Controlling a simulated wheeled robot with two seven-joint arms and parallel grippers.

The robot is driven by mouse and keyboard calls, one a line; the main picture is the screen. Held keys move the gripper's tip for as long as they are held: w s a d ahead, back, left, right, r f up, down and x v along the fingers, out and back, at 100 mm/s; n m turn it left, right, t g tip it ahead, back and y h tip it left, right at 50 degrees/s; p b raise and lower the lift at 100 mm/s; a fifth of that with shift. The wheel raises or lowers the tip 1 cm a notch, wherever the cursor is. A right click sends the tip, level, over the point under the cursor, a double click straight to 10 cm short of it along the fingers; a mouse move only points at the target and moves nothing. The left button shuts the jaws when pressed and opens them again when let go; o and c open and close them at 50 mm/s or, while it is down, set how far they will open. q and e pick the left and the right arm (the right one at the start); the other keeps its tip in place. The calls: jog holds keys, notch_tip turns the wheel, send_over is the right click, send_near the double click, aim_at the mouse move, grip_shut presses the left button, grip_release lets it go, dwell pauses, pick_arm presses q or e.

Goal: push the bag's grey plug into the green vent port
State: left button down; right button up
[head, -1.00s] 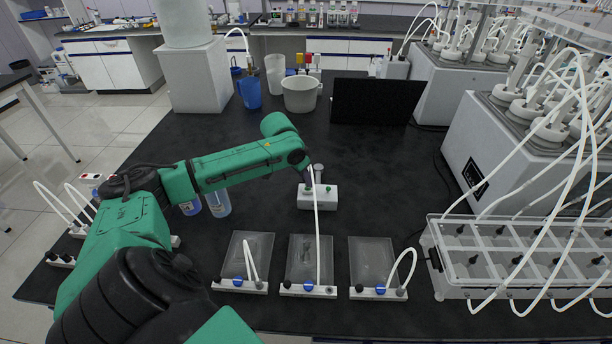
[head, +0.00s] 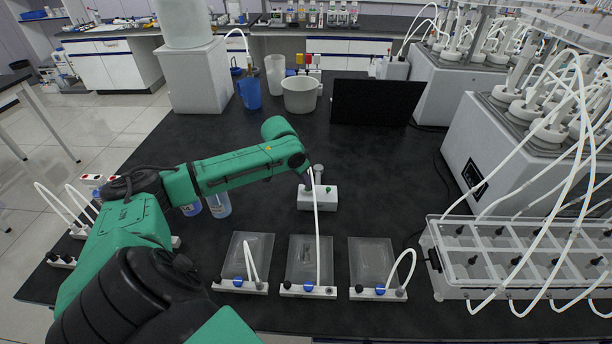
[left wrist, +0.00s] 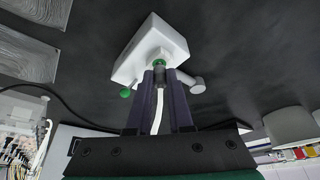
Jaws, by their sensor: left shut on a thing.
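The white vent block (head: 318,201) stands on the black bench, behind the three clear bags. My left gripper (left wrist: 160,76) is shut on the grey plug (left wrist: 159,76), with the white tube (left wrist: 160,108) running back between the fingers. The plug is in line with the green vent port (left wrist: 159,63) and looks to be at its mouth; how deep it sits I cannot tell. The tube (head: 316,235) runs to the middle bag (head: 302,262). My right gripper is out of view.
A second green knob (left wrist: 125,93) and a grey post (left wrist: 197,85) stick out of the block. The left bag (head: 248,262) and right bag (head: 371,262) lie either side of the middle one. A clear rack (head: 520,262) stands at right.

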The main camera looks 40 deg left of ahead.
pick_arm(q)
jog(key=shift+f, duration=0.5)
dwell(0.6)
jog(key=c, duration=0.7)
grip_release()
jog(key=shift+c, duration=0.2)
jog(key=b+v, duration=0.1)
jog(key=v, duration=1.3)
jog(key=shift+s+r+b, duration=0.2)
jog(key=shift+r+b, duration=0.05)
jog(key=shift+b, duration=0.15)
